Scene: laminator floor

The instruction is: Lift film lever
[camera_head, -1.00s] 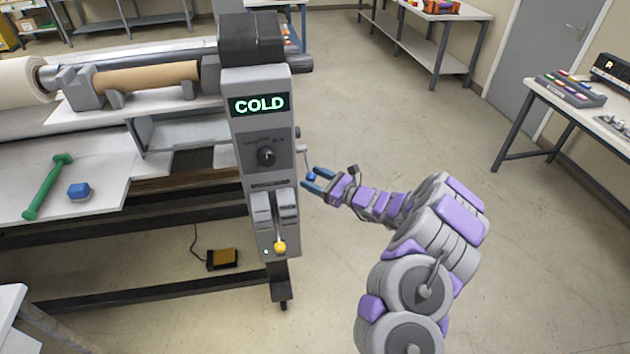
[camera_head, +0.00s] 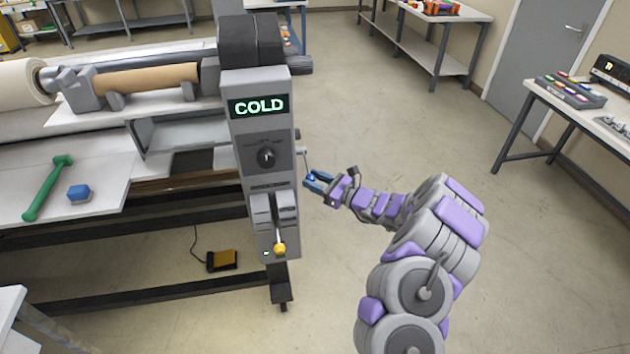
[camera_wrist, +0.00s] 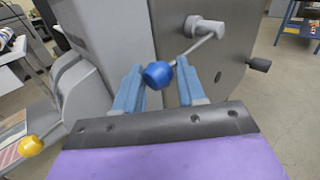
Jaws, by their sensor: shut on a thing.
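A lever with a blue ball knob (camera_wrist: 157,74) sticks out from the side of the grey machine column (camera_head: 262,140). Its thin metal arm (camera_wrist: 195,48) runs from a round pivot to the knob in the wrist view. My gripper (camera_head: 317,181) is beside the column's right side, shut on the blue knob. In the wrist view the blue fingers (camera_wrist: 160,85) stand either side of the knob and lever end. A second lever with a yellow knob (camera_head: 280,248) is low on the column's front. Which lever is the film lever is not labelled legibly.
The column display (camera_head: 259,106) reads COLD, above a black dial (camera_head: 266,156). A green tool (camera_head: 47,188) and a blue block (camera_head: 79,194) lie on the white table at left. A pedal box (camera_head: 222,260) is on the floor. Floor right of the column is clear.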

